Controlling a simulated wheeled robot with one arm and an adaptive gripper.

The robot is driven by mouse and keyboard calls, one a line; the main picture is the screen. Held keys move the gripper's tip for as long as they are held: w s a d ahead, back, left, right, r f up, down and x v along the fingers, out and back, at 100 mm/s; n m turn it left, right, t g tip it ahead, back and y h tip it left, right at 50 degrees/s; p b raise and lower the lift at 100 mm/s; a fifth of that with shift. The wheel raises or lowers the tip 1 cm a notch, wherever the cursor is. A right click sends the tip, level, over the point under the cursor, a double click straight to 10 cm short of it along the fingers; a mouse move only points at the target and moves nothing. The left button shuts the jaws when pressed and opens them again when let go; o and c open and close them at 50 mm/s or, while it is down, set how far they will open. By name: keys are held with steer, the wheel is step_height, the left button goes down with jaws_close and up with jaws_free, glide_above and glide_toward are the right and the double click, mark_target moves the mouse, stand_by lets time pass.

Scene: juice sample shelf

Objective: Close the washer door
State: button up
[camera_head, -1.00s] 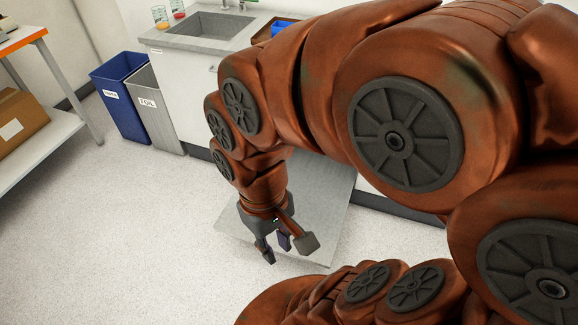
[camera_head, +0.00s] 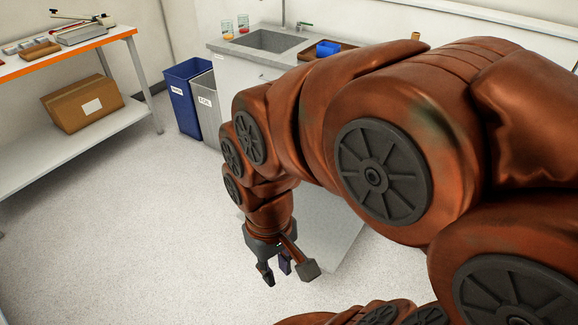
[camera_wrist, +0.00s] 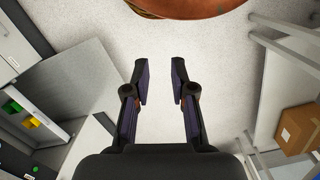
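The washer door (camera_head: 335,238) shows in the head view as a flat grey panel sticking out low from the counter front, partly hidden behind my arm. It stands open. In the wrist view a pale grey panel (camera_wrist: 75,80) lies left of my gripper (camera_wrist: 160,85), beside an opening with green and yellow items (camera_wrist: 22,112). The fingers are spread with only floor between them; my gripper is open and empty.
A counter with a sink (camera_head: 268,41) stands behind my arm. A blue bin (camera_head: 186,98) and a grey bin (camera_head: 206,105) stand at its left end. A shelf table (camera_head: 75,47) with a cardboard box (camera_head: 84,104) is at the left. Open floor lies between.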

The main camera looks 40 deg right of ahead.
steer(key=w+d+f+n+t+h+b, duration=0.1)
steer(key=w+d+f+t+b, duration=0.1)
steer(key=w+d+f+b, duration=0.55)
steer(key=w+d+f+t+h+b, duration=0.1)
steer(key=w+d+f+t+b, duration=0.2)
steer(key=w, duration=0.8)
steer(key=w+d+f+n+t+h+b, duration=0.1)
steer(key=w+d+f+b, duration=0.4)
steer(key=w+f, duration=0.3)
steer(key=w+d+f+n+t+h+b, duration=0.2)
steer(key=w+d+f+b, duration=0.4)
steer(key=d, duration=0.5)
steer(key=w+d+f+n+t+h+b, duration=0.2)
steer(key=w+d+f+h+b, duration=0.3)
steer(key=d, duration=0.7)
steer(key=w+d+f+n+t+h+b, duration=0.1)
steer(key=w+d+f+t+h+b, duration=0.1)
steer(key=w+d+f+b, duration=0.7)
steer(key=shift+w+d+n+t+h+b, duration=0.4)
steer(key=shift+d+h+b, duration=0.4)
steer(key=shift+d+b, duration=0.9)
steer(key=shift+w, duration=0.1)
jaws_close()
